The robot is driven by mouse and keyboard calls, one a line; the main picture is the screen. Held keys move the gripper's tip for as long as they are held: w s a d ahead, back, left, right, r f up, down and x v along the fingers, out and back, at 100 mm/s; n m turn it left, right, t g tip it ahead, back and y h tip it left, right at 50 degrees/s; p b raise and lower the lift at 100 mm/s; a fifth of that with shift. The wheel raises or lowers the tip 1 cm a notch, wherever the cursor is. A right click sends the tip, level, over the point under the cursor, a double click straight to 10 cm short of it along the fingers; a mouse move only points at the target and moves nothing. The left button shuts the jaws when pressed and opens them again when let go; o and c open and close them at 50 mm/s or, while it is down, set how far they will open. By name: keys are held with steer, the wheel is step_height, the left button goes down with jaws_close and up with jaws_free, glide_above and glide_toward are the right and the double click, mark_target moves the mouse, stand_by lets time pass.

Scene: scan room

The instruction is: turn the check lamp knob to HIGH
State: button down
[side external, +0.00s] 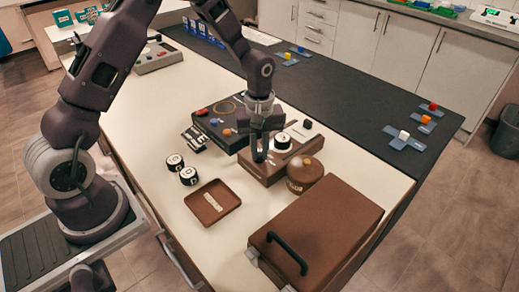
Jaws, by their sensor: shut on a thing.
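A low brown box (263,172) stands on the white worktop, with controls on its top. My gripper (260,156) points straight down over the left part of this box, and its fingertips reach its top. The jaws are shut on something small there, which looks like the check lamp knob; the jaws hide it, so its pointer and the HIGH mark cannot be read. A black knob with a white top (282,141) shows on the box just right of the jaws. A small black block (307,124) sits behind it.
A round brown pot (304,174) stands close in front of the box. A large brown case (325,232) with a black handle fills the near right. A brown tray (213,203), two small round canisters (188,175) and a dark box (208,125) lie left.

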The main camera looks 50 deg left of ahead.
steer(key=m, duration=0.7)
steer(key=shift+s+a, duration=0.1)
steer(key=shift+a, duration=0.05)
steer(key=m, duration=0.6)
steer(key=shift+a, duration=0.2)
steer(key=m, duration=0.5)
steer(key=shift+a+m, duration=0.15)
steer(key=shift+m, duration=0.25)
steer(key=shift+a+m, duration=0.1)
steer(key=shift+m, duration=2.2)
steer(key=shift+w, duration=0.2)
